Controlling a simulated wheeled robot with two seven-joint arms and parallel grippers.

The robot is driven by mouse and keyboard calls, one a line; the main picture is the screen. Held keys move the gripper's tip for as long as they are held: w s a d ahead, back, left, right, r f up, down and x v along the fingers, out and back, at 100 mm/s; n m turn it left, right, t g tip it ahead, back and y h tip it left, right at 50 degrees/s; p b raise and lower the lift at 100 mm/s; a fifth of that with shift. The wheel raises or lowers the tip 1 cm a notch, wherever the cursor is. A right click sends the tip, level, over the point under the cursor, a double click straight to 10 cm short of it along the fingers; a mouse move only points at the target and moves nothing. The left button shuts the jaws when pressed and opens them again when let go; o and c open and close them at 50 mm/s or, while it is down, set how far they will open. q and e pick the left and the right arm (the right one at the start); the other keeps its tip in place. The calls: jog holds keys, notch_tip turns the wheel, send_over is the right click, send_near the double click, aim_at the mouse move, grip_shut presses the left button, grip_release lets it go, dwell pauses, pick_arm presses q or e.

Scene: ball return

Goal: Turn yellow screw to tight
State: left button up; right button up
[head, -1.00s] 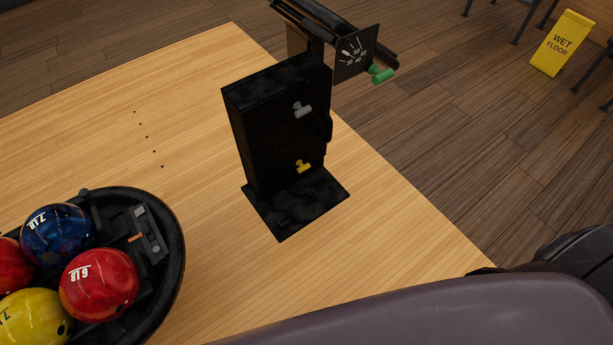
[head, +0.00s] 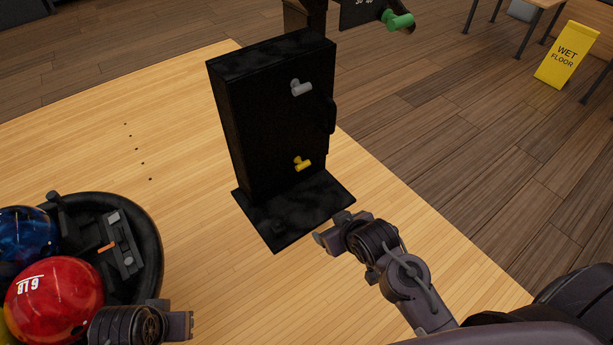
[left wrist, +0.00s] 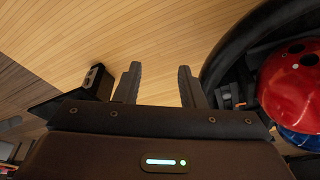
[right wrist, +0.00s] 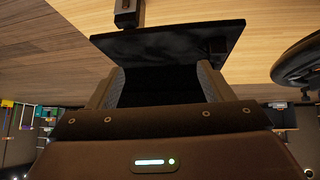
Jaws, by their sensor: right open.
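The yellow screw (head: 302,163), shaped like a small T-handle, sticks out low on the face of the upright black box (head: 270,125). A grey screw (head: 301,88) of like shape sits above it. My right gripper (head: 338,228) is open and empty, below and to the right of the yellow screw, near the front corner of the black base plate (head: 285,222). In the right wrist view, my right gripper (right wrist: 160,72) faces the plate (right wrist: 170,38); no yellow screw shows there. My left gripper (head: 186,320) is by the ball tray; the left wrist view shows its fingers (left wrist: 158,70) apart and empty.
A round black tray (head: 152,225) holds a red ball (head: 55,297) and a blue ball (head: 25,235) at the left. A green handle (head: 398,20) juts out behind the box. A yellow wet floor sign (head: 567,55) stands beyond. Wood between tray and plate is clear.

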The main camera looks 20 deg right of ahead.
jog(key=w+t+y, duration=0.1)
jog(key=w+t, duration=0.3)
jog(key=w, duration=0.2)
jog(key=n+t+y, duration=0.1)
jog(key=t+y, duration=0.3)
jog(key=t, duration=0.1)
send_near(305, 167)
jog(key=w, duration=0.1)
jog(key=b+x, duration=0.2)
jog(key=x, duration=0.6)
jog(key=shift+w+a, duration=0.1)
jog(key=shift+a, duration=0.15)
pick_arm(q)
jog(key=s+d+f+m+h, duration=0.1)
jog(key=s+d+f, duration=0.1)
jog(key=d+f, duration=0.3)
jog(key=shift+d+f+m, duration=0.3)
jog(key=shift+f, duration=0.3)
pick_arm(e)
jog(key=c, duration=1)
